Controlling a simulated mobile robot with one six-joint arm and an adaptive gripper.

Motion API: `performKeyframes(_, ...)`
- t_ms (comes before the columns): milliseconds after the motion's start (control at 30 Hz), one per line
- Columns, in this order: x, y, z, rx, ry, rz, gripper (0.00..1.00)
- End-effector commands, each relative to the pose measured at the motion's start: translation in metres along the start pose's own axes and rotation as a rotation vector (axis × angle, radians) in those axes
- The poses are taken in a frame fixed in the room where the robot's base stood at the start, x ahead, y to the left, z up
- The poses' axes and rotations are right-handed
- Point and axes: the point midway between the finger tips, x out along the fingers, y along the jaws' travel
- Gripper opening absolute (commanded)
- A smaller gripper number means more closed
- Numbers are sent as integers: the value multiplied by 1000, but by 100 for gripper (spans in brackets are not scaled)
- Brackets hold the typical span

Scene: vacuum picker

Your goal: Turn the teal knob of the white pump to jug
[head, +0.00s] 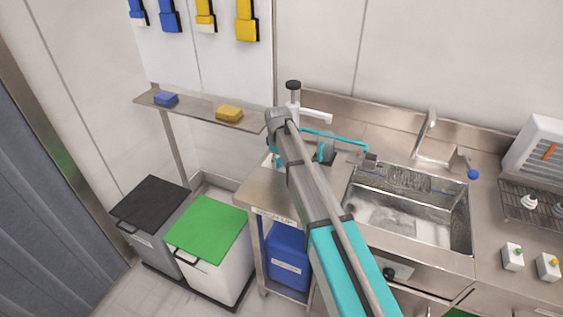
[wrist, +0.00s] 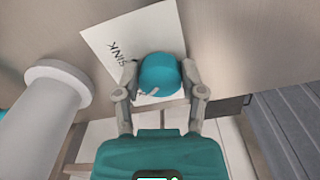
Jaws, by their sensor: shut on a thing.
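The teal knob (wrist: 159,74) sits between the two fingers of my gripper (wrist: 158,86) in the wrist view, with a finger on each side. My gripper is shut on it. A white plate (wrist: 106,38) behind the knob carries the word SINK, upside down in this view. The rest of the plate is covered by the knob and fingers, and no jug mark shows. A small pale mark is on the knob's near side; I cannot tell its setting.
A teal pipe (head: 340,137) runs right from the pump towards the sink (head: 405,215). A white cylinder (wrist: 42,115) stands close left of my gripper in the wrist view. A shelf (head: 190,110) holds a blue and a yellow sponge. Green-lidded (head: 207,230) and black-lidded bins stand left.

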Motion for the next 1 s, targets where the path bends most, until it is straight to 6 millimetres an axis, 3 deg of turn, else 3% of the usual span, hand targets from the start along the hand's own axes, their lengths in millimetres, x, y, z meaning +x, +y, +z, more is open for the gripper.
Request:
performKeyframes(67, 1, -6, 0, -5, 0, -12, 5)
performKeyframes(100, 1, -6, 0, -5, 0, -12, 54)
performKeyframes(300, 0, -5, 0, -3, 1, -10, 87)
performKeyframes(833, 0, -2, 1, 3, 1, -4, 87)
performKeyframes(1000, 0, -3, 19, 42, 1, -4, 87)
